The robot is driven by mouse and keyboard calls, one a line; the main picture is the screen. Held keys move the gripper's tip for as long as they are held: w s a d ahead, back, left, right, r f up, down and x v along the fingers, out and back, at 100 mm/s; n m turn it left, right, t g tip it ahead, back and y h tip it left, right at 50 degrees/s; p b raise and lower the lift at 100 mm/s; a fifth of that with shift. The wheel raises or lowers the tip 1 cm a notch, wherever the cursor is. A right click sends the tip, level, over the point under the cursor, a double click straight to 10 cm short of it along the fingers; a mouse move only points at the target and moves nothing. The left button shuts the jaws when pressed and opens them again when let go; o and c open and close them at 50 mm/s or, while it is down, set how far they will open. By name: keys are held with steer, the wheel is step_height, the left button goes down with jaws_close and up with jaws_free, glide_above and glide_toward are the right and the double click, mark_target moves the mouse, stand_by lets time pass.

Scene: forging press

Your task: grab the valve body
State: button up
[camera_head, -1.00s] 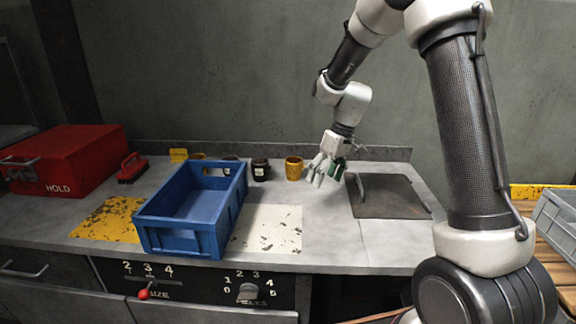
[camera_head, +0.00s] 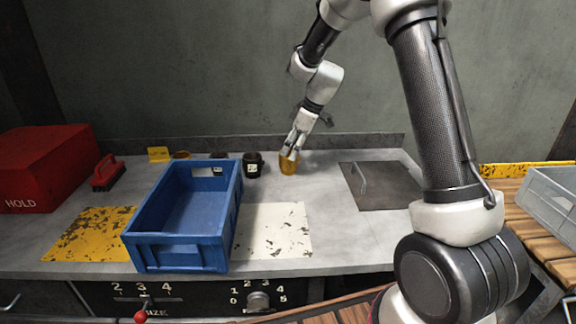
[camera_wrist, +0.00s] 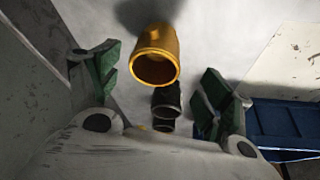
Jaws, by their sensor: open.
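A yellow hollow cylinder (camera_head: 289,163) stands on the grey bench near the back. It may be the valve body, but no label shows this. In the wrist view the yellow cylinder (camera_wrist: 155,55) shows its round open end between and beyond the fingers. My gripper (camera_head: 292,146) is at the yellow cylinder and overlaps its top in the head view. In the wrist view my gripper (camera_wrist: 160,72) has its green-padded fingers wide apart, one on each side of the cylinder, with no contact visible. A dark cup-like piece (camera_head: 253,165) stands just left of it.
A blue crate (camera_head: 180,254) stands left of front centre, with more small pieces behind it. A red HOLD box (camera_head: 45,165) and a red brush (camera_head: 107,174) are further left. A dark handled plate (camera_head: 385,190) lies right. The bench between is clear.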

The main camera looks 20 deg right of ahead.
mark_target(284, 161)
steer(key=x, duration=0.7)
steer(key=shift+w, duration=0.4)
steer(key=c, duration=1.4)
